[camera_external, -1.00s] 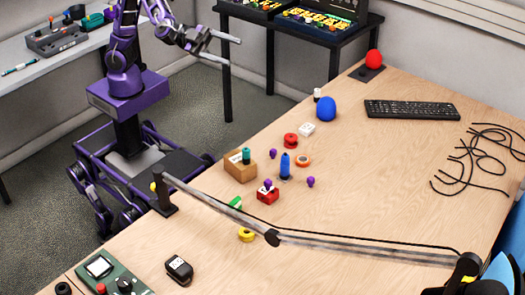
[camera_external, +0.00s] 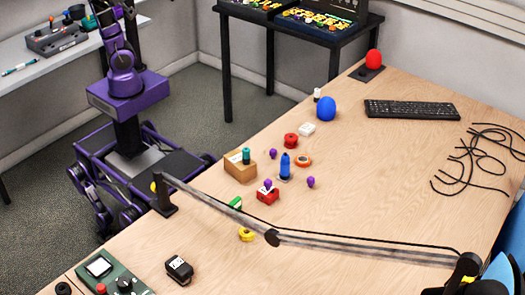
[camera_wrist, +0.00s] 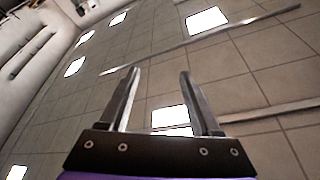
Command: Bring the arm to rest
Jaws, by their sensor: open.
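My gripper (camera_wrist: 158,80) shows in the wrist view with its two fingers apart and nothing between them. Behind the fingers are ceiling tiles and bright light panels, so it points upward. In the external view my gripper is out of the picture, above the top edge. My purple arm (camera_external: 122,62) rises straight up from my base at the left, beside the wooden table (camera_external: 345,200) and clear of it.
A lamp arm (camera_external: 365,248) stretches across the table's front. Small parts, a cardboard box (camera_external: 240,168), a blue ball (camera_external: 326,108), a keyboard (camera_external: 411,110) and black cables (camera_external: 470,165) lie on the table. A black side table (camera_external: 300,30) stands behind. Floor around my base is free.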

